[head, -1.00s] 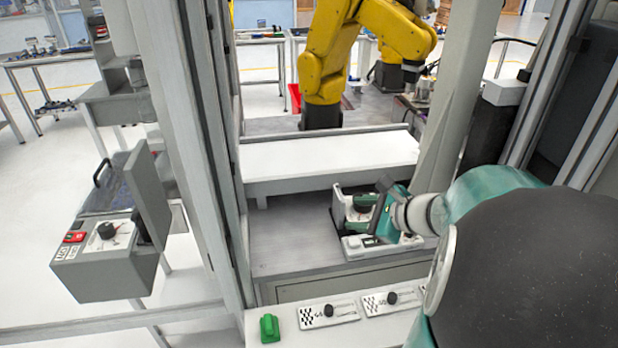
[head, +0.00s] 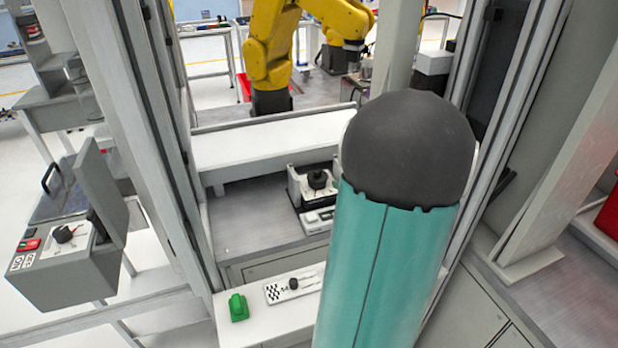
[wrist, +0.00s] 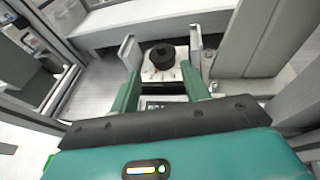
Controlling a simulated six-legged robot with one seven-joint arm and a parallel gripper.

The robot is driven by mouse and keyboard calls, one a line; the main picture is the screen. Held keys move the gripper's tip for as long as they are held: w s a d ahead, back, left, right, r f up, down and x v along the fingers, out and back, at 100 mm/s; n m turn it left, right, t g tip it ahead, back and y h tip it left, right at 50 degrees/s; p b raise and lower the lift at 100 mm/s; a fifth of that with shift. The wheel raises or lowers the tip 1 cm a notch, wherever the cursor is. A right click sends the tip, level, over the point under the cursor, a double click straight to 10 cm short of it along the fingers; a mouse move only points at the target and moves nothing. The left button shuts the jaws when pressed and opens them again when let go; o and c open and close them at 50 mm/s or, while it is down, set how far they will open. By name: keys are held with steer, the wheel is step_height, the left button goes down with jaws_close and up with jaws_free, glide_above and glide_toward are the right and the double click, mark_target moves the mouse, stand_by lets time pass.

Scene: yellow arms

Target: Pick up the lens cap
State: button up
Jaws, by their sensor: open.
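A black, round, cap-like piece (head: 318,179), which looks like the lens cap, sits on a white-topped unit (head: 306,190) on the grey bench. In the wrist view the piece (wrist: 162,57) appears between the two fingers of my gripper (wrist: 163,47). The fingers are apart and nothing is held. I cannot tell from this view how far the fingertips are above or in front of the piece.
A green block (head: 238,307) and a checkered plate with a black knob (head: 293,284) lie on the white front ledge. A grey control box (head: 60,265) stands at left. A white shelf (head: 265,138) runs behind the unit. Grey frame posts stand on both sides.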

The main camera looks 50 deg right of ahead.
glide_toward(318, 171)
steer(key=w+d, duration=0.1)
steer(key=w, duration=0.2)
steer(key=shift+f+x, duration=0.2)
steer(key=shift+x, duration=1.05)
steer(key=shift+f+x, duration=0.2)
steer(key=shift+x, duration=1.05)
steer(key=shift+s, duration=0.2)
jaws_close()
